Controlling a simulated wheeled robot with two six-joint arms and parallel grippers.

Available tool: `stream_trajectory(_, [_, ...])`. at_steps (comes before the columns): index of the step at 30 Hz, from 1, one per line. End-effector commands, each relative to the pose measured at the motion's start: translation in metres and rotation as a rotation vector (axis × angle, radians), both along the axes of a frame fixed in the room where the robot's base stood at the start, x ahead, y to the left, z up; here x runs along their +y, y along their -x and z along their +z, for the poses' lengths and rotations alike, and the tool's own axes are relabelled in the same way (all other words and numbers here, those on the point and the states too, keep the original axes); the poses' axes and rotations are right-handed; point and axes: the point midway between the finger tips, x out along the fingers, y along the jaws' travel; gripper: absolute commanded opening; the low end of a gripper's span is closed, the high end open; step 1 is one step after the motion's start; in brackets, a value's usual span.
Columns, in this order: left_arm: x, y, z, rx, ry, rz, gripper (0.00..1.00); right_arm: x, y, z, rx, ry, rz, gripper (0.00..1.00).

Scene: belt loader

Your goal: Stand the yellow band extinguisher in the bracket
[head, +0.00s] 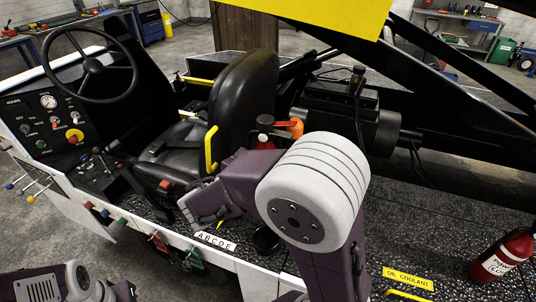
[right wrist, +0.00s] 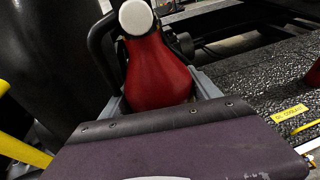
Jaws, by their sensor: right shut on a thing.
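A red extinguisher (right wrist: 158,75) with a pale round cap and black fittings stands between the grey fingers of my right gripper (right wrist: 160,92), which is shut on it. I cannot make out the bracket for certain; a round black holder (head: 266,240) sits on the deck beside the ABCDE label. My left arm shows at the lower left of the head view, its gripper out of view.
A second red extinguisher (head: 503,256) with a white label stands at the right, near the OIL COOLANT label (head: 408,278). The black seat (head: 240,100), yellow rail (head: 211,148) and steering wheel (head: 90,65) crowd the left. Dark speckled deck (head: 430,215) is open at right.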

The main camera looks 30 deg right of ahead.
Motion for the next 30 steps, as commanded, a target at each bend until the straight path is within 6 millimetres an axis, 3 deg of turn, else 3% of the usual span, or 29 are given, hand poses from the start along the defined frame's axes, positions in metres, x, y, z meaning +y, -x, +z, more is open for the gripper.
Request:
stream_trajectory(3, [0.000, 0.000, -0.008, 0.000, 0.000, 0.000, 0.00, 0.000, 0.000, -0.036, 0.005, 0.007, 0.002, 0.00])
stream_trajectory(15, [0.000, 0.000, -0.025, 0.000, 0.000, 0.000, 0.00, 0.000, 0.000, -0.146, 0.004, 0.006, 0.001, 0.00])
stream_trajectory(19, [0.000, 0.000, -0.027, 0.000, 0.000, 0.000, 0.00, 0.001, 0.000, -0.167, 0.000, 0.003, 0.002, 0.00])
stream_trajectory(26, [0.000, 0.000, -0.027, 0.000, 0.000, 0.000, 0.00, 0.001, 0.000, -0.177, -0.004, 0.002, 0.001, 0.00])
stream_trajectory(30, [0.000, 0.000, -0.030, 0.000, 0.000, 0.000, 0.00, 0.001, 0.000, -0.197, 0.000, 0.003, 0.002, 0.00])
